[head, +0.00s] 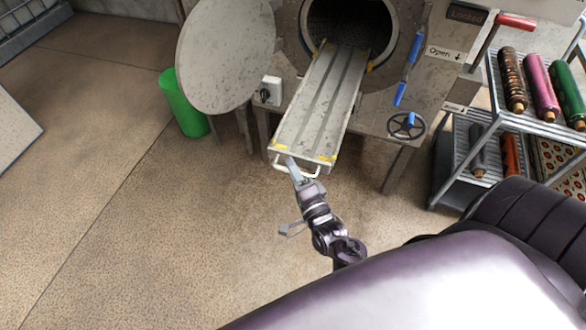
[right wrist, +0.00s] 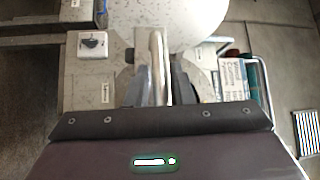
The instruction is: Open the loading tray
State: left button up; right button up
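The loading tray (head: 318,112) is a long grey ribbed slide with yellow marks. It sticks out of the round dark opening of the machine (head: 350,25) and slopes toward me. A pale bar handle (head: 280,167) runs along its front end. My right gripper (head: 293,170) is at this handle. In the right wrist view the handle bar (right wrist: 158,70) lies between the two fingers of my right gripper (right wrist: 158,88), which appear closed on it. The round door (head: 226,55) stands swung open to the left. My left gripper is not in view.
A green bin (head: 184,104) stands left of the machine. A handwheel (head: 406,125) and a blue-gripped lever (head: 408,68) are on its right. A metal rack (head: 475,140) with coloured rolls stands at the right. The floor (head: 130,230) at left and front is clear.

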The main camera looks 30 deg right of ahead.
jog(key=s+f+p, duration=0.1)
jog(key=s+p, duration=0.1)
jog(key=s, duration=0.5)
jog(key=shift+s+a, duration=0.3)
jog(key=shift+s, duration=0.1)
jog(key=shift+f, duration=0.1)
